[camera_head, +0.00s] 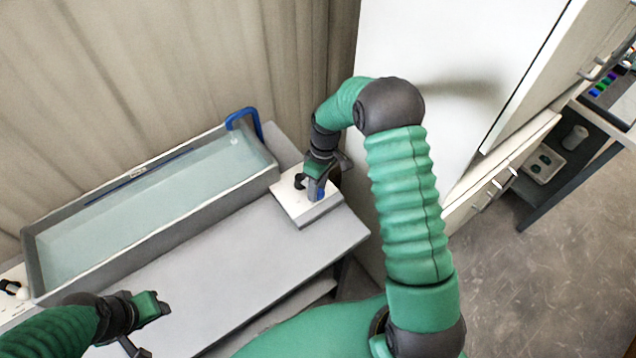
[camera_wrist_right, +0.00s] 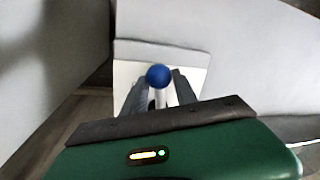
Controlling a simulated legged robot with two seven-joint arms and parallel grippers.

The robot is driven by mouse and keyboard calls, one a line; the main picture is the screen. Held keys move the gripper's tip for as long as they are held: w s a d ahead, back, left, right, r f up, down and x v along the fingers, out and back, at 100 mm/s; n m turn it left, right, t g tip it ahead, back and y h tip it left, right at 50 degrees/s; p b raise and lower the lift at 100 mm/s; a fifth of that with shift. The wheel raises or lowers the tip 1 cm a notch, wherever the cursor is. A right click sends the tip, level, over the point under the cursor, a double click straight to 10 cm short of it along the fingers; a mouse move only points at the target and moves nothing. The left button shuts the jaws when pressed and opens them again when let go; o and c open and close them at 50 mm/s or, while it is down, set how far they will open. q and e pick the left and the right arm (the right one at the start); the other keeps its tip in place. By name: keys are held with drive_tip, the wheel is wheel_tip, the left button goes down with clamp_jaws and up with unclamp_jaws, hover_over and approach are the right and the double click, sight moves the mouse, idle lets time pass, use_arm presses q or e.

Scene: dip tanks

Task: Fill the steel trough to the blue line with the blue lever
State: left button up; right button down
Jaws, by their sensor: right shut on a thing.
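The steel trough (camera_head: 272,172) on the left holds pale water (camera_head: 150,215). A dark blue line (camera_head: 135,181) runs along its inner back wall; the water surface lies close to it, and I cannot tell exactly whether they meet. A blue spout (camera_head: 244,113) arches over its right end, with a small white patch below its mouth. My right gripper (camera_head: 318,186) is shut on the blue lever, whose round blue knob (camera_wrist_right: 158,76) and pale stem show between the fingers in the right wrist view. My left gripper (camera_head: 148,322) is at the lower left; its fingers are unclear.
The lever stands on a white control box (camera_head: 318,213), which also carries a black knob (camera_head: 299,181). The grey bench top (camera_head: 215,245) in front of the trough is bare. Another control panel (camera_head: 12,292) with a black knob is at the left edge. A curtain hangs behind.

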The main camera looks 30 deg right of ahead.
drive_tip(key=shift+s+a+f+m, duration=0.25)
drive_tip(key=shift+s+m, duration=0.2)
drive_tip(key=shift+m, duration=0.15)
drive_tip(key=c, duration=1)
unclamp_jaws()
drive_tip(key=shift+w+d+r, duration=0.1)
drive_tip(key=shift+d, duration=0.05)
drive_tip(key=shift+w+r, duration=0.15)
drive_tip(key=shift+r, duration=0.15)
drive_tip(key=w+d+r, duration=0.1)
drive_tip(key=d+r, duration=0.2)
drive_tip(key=r, duration=1.2)
drive_tip(key=shift+r, duration=0.4)
